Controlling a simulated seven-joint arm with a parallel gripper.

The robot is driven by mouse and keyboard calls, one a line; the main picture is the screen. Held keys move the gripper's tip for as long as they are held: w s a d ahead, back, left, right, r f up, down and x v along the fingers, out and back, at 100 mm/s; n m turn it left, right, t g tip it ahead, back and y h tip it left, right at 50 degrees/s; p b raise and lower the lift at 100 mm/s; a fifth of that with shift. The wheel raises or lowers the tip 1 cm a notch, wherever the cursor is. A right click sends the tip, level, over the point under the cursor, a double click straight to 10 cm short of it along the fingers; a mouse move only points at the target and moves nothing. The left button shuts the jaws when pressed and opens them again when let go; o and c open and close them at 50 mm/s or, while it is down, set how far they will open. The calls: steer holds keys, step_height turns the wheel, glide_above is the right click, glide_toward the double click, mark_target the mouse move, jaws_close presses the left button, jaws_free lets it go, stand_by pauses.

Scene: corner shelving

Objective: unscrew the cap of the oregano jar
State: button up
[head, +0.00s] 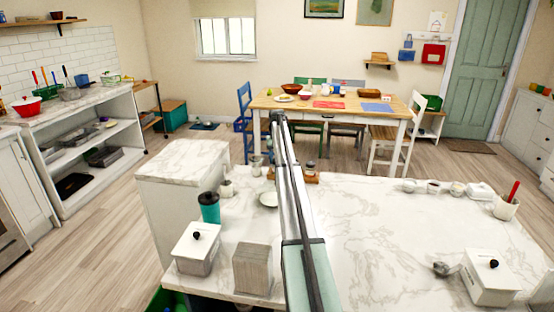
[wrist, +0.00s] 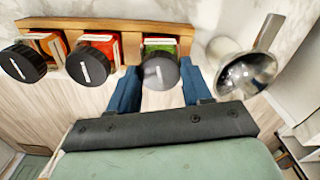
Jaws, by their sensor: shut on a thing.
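In the wrist view a jar with green contents (wrist: 160,44), which looks like the oregano jar, sits at the right end of a wooden rack (wrist: 128,46). Its black cap (wrist: 158,74) bears a pale mark. My gripper (wrist: 159,80) has its two blue fingers on either side of this cap, shut on it. The jar appears still seated in the rack. Two more black-capped jars stand to its left, one red (wrist: 97,44) and one orange-red (wrist: 48,44). In the head view my arm hides the gripper and most of the rack (head: 312,179).
A shiny metal bowl or ladle-like vessel (wrist: 245,72) is close to the right of the gripped jar. In the head view a teal cup (head: 209,208), a white lidded box (head: 196,247) and a grey block (head: 252,268) stand left of my arm. The counter right of it is largely clear.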

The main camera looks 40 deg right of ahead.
steer(key=shift+n, duration=0.8)
steer(key=n, duration=0.4)
steer(key=shift+n, duration=0.3)
steer(key=shift+n, duration=2.3)
steer(key=o, duration=1.1)
steer(key=shift+r, duration=0.15)
